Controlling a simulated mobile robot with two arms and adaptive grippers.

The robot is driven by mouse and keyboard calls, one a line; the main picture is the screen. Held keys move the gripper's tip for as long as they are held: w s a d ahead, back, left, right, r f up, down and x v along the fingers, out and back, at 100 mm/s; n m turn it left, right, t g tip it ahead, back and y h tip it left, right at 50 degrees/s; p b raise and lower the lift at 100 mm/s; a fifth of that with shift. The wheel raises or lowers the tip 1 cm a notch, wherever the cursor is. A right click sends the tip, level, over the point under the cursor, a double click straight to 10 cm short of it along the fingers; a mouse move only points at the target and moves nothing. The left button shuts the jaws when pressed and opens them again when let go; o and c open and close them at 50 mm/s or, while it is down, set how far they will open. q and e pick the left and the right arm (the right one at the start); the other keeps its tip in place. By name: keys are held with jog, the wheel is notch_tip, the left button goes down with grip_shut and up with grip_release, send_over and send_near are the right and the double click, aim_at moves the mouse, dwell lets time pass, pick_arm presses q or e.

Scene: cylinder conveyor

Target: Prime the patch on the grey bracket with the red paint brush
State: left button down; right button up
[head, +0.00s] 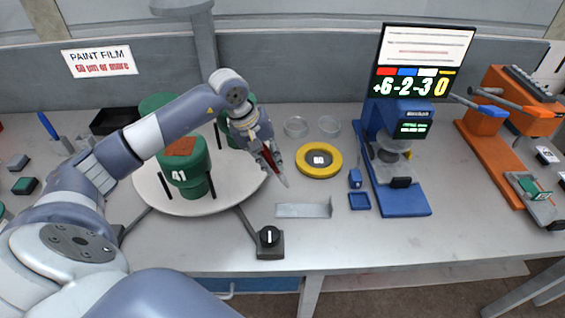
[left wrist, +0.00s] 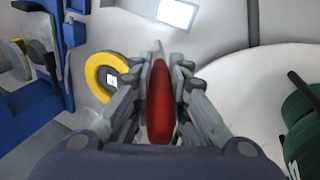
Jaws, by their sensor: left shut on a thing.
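My left gripper (head: 271,161) is shut on the red paint brush (head: 268,157). Its red handle (left wrist: 160,105) lies between the fingers in the left wrist view, with the pale tip pointing away from the gripper. In the head view the tip points down and to the right, behind and above the grey bracket (head: 303,210). The bracket lies near the front of the table, with a raised edge at its right end. A bright plate at the top of the left wrist view seems to be the bracket (left wrist: 176,13). I cannot make out the patch. My right gripper is not in view.
A yellow ring (head: 319,173) lies behind the bracket. A white turntable (head: 220,197) with green cylinders stands left, a black knob box (head: 270,243) in front. A blue gauge stand (head: 408,198) and small blue tray (head: 360,201) are right.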

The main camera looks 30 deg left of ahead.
pick_arm(q)
jog(key=shift+a+r, duration=0.1)
jog(key=shift+r, duration=0.4)
jog(key=shift+w+a+r+p, duration=0.1)
jog(key=shift+r+p, duration=0.2)
jog(key=shift+r, duration=0.6)
jog(key=shift+r+p, duration=0.2)
jog(key=shift+p, duration=0.1)
